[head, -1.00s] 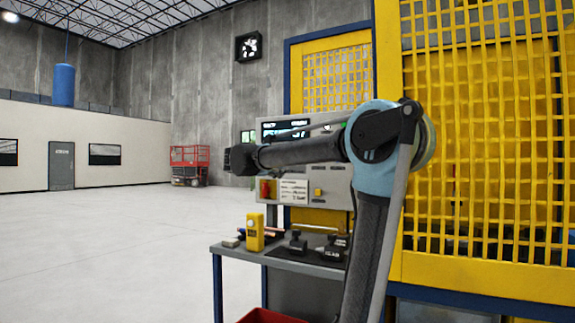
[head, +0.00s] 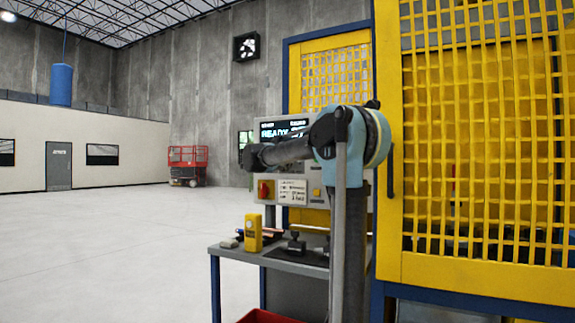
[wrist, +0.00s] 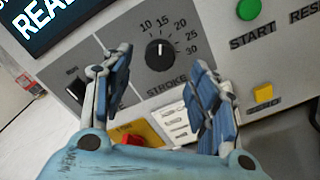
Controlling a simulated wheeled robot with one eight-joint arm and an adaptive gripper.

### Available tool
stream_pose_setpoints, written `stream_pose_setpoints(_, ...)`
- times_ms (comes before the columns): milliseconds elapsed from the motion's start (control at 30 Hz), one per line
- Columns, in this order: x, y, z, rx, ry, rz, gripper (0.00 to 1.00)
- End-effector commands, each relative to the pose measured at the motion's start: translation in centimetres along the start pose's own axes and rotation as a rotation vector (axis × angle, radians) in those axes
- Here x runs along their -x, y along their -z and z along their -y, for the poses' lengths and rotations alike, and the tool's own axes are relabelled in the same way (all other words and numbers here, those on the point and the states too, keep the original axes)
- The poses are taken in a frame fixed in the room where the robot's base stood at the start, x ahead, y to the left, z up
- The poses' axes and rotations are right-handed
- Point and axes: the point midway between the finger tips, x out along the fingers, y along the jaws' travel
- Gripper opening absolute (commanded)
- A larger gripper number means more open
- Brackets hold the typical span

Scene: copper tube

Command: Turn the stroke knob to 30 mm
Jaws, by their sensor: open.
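The stroke knob (wrist: 160,54) is a black round knob on a dark dial plate in the wrist view, with marks from 10 to 30. Its white pointer line is turned up, near the 15 mark. My gripper (wrist: 160,65) is open, with one blue finger to the left of the knob and one to the right. Both fingers appear apart from the knob, and nothing is between them. In the head view my arm hides the knob, and I cannot make out the gripper there.
The panel also has a green START button (wrist: 248,9), a yellow button (wrist: 264,93), a red switch (wrist: 130,140) and a lit display (wrist: 50,22). A grey bench (head: 227,248) with a yellow device (head: 253,233) stands below. A yellow mesh guard (head: 480,140) is to the right.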

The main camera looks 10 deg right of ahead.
Motion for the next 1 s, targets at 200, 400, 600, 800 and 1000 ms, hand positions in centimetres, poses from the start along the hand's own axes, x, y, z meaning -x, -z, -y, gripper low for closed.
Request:
stream_pose_setpoints(200, -3.4, 0.0, 0.0, 0.0, 0.001, 0.001, 0.54)
stream_pose_setpoints(400, -5.0, 0.0, 0.0, 0.0, 0.0, 0.0, 0.54)
stream_pose_setpoints(600, -5.5, 0.0, 0.1, 0.0, 0.0, 0.0, 0.54)
stream_pose_setpoints(800, -5.4, 0.0, 0.1, 0.0, 0.0, 0.0, 0.45)
stream_pose_setpoints(1000, -5.4, 0.0, 0.1, -0.001, 0.001, 0.0, 0.1)
